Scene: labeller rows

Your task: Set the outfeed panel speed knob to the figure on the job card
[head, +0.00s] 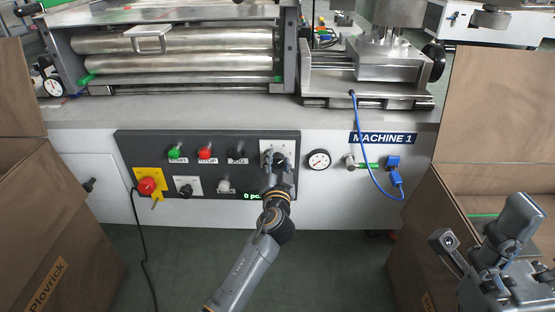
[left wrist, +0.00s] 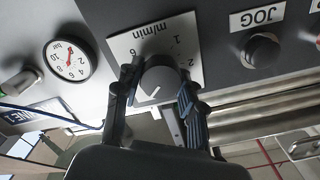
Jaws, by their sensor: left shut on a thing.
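The speed knob is a round dark knob (left wrist: 158,82) on a white plate (left wrist: 150,38) marked "m/min" in the left wrist view. A white line on it points to the lower left of the picture. Figures 1, 2 and 6 show; the rest of the scale is hidden by the fingers. My left gripper (left wrist: 155,98) is shut on the knob, one finger each side. In the head view my left gripper (head: 277,168) covers the knob on the dark panel (head: 220,150). My right gripper (head: 483,242) is at the lower right, away from the panel. No job card can be made out.
The panel has a green button (head: 175,152), a red button (head: 205,153), a JOG button (left wrist: 262,50) and a red emergency button (head: 147,186) on yellow. A gauge (head: 318,160) and blue cable (head: 372,176) are right of it. Cardboard boxes stand left (head: 55,235) and right (head: 425,225).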

